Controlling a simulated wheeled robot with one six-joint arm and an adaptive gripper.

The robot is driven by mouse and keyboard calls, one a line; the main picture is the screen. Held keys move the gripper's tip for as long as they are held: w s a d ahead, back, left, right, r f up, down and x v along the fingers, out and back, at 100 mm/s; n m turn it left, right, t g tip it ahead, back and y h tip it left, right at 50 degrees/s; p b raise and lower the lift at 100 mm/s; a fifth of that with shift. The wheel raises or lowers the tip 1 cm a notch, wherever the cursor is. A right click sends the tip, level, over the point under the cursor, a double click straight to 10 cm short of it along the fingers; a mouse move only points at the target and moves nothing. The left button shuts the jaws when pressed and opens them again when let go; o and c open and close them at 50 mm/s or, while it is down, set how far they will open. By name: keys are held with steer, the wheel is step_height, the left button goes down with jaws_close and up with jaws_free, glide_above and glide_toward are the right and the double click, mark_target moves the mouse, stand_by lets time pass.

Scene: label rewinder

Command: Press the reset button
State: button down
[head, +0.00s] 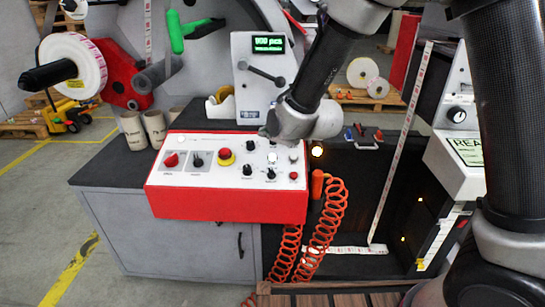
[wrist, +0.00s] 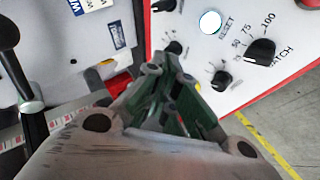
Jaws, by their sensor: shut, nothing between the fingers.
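The reset button is a round, pale, lit button (wrist: 210,22) with RESET printed beside it in the wrist view. It sits on the white face of a red-edged control panel (head: 225,206). In the head view, small pale buttons show at the panel's right part, and I cannot tell which is the reset button. My gripper (wrist: 172,62) is shut and empty. In the wrist view its fingertips lie below and left of the reset button, near a small black knob (wrist: 172,46); contact cannot be judged. In the head view my wrist hides the fingers.
A black batch knob (wrist: 261,52) and another black knob (wrist: 221,80) are near the reset button. A red mushroom button (head: 225,154) stands on the panel. Right of the panel hang coiled orange hoses (head: 325,225). A grey machine housing with a green display (head: 268,43) stands behind.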

glide_above(270, 162)
steer(key=shift+s+f, duration=0.15)
steer(key=shift+f, duration=1.35)
steer(key=shift+s+f, duration=0.15)
steer(key=shift+f, duration=1.3)
steer(key=shift+f, duration=0.15)
steer(key=shift+w+f, duration=0.1)
steer(key=shift+f, duration=0.15)
steer(key=shift+w+f, duration=0.1)
steer(key=shift+f, duration=0.3)
steer(key=shift+r, duration=0.15)
steer(key=shift+s+r, duration=0.2)
steer(key=shift+r, duration=0.45)
steer(key=shift+s+r, duration=0.25)
steer(key=shift+r, duration=0.55)
steer(key=shift+s+r, duration=0.2)
steer(key=shift+r, duration=0.65)
steer(key=shift+s+r, duration=0.25)
steer(key=shift+r, duration=0.55)
